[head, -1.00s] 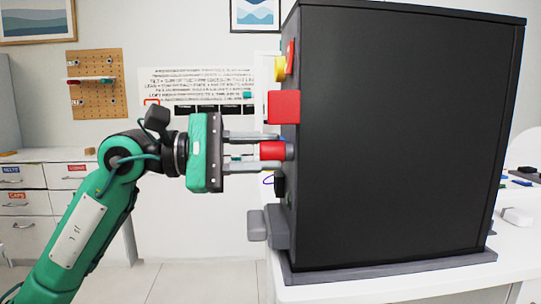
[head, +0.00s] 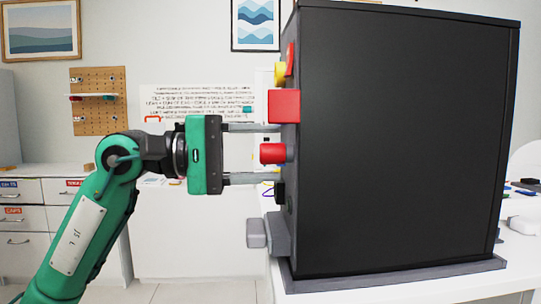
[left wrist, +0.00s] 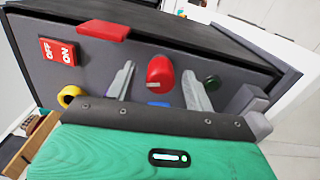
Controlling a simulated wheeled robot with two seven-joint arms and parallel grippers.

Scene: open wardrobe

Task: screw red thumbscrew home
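The red thumbscrew (head: 272,153) sticks out from the left-facing side of the dark cabinet (head: 400,140). It also shows in the left wrist view (left wrist: 160,73), on the grey panel (left wrist: 225,75). My left gripper (head: 278,153) is open, with one finger above the thumbscrew and one below it in the head view. In the left wrist view the fingers (left wrist: 157,85) stand on either side of the thumbscrew, with gaps between. The fingertips are close to the panel; whether they touch it is unclear. My right gripper is in neither view.
A red block (head: 284,106) juts from the panel just above the upper finger. A red OFF/ON switch (left wrist: 58,51), a yellow knob (left wrist: 69,96), a dark green round part (left wrist: 212,82) and a grey latch-like block (head: 257,233) are on the same side. Free room lies left of the cabinet.

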